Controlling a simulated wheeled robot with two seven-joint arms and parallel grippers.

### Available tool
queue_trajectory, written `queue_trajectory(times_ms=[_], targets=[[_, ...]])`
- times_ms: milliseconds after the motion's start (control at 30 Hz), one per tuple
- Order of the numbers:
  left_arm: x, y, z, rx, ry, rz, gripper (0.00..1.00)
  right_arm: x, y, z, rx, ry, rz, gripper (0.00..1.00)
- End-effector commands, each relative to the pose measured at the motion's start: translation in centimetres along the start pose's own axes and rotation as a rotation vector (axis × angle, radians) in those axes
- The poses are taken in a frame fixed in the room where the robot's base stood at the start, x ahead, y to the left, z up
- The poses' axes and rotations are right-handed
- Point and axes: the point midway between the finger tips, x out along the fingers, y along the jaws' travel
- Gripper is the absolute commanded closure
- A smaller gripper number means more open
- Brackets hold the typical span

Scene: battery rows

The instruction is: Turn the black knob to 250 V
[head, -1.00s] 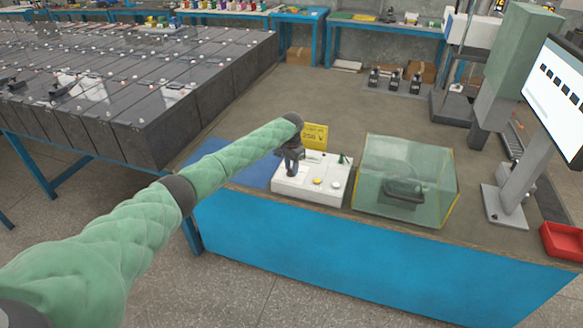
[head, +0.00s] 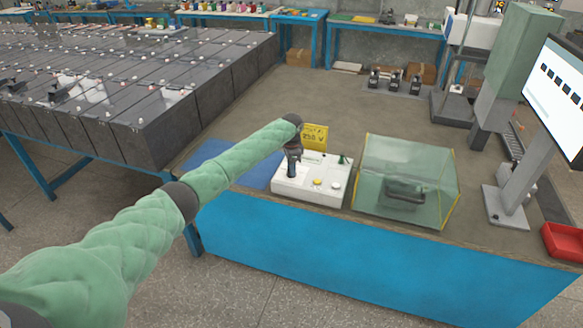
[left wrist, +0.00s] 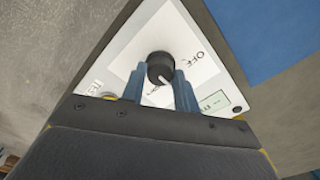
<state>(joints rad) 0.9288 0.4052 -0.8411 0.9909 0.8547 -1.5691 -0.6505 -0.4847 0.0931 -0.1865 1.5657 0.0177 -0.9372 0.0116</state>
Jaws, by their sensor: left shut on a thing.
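The black knob (left wrist: 160,67) sits on the white top of the test box (left wrist: 195,50) in the left wrist view, with a pale pointer mark facing down toward the gripper. Printed "OFF" stands beside the knob; the other dial labels are partly hidden or too small to read. My left gripper (left wrist: 160,90) has its two blue fingers on either side of the knob, shut on it. In the head view the left gripper (head: 292,172) reaches down onto the white box (head: 312,195), hiding the knob. A yellow sign (head: 314,135) reading "250 V" stands behind the box. My right gripper is not visible.
A clear green-tinted cover (head: 400,165) with a dark object inside stands just right of the box. A blue mat (head: 225,160) lies to the left. A monitor (head: 555,100) and a red tray (head: 565,240) are farther right.

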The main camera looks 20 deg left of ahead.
Motion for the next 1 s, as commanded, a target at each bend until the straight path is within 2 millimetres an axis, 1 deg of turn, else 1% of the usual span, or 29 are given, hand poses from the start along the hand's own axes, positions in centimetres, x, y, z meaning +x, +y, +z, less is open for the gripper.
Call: queue_trajectory(times_ms=[267,300,400,667,767,833,867,900,1000], targets=[[-0.1,-0.1,0.1,-0.001,0.000,-0.001,0.93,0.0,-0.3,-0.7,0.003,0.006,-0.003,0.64],[-0.1,-0.1,0.1,-0.001,0.000,-0.001,0.66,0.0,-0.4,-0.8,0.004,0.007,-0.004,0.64],[-0.1,-0.1,0.1,-0.001,0.000,-0.001,0.48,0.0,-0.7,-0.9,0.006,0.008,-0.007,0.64],[-0.1,0.0,0.0,-0.001,0.000,-0.001,0.48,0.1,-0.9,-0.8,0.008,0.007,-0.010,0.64],[-0.4,-0.1,0.0,0.000,0.001,-0.001,0.48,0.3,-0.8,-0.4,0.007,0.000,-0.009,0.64],[-1.0,-0.1,0.0,0.000,0.002,-0.002,0.48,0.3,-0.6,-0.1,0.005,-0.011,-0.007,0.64],[-1.3,-0.1,0.0,-0.001,0.002,-0.002,0.48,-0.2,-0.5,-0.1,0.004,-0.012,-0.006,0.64],[-1.9,-0.1,0.0,0.000,0.002,-0.002,0.48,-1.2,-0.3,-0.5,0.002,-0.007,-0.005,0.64],[-3.5,-0.1,0.0,0.000,0.002,-0.002,0.48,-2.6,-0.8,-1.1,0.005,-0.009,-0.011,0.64]])
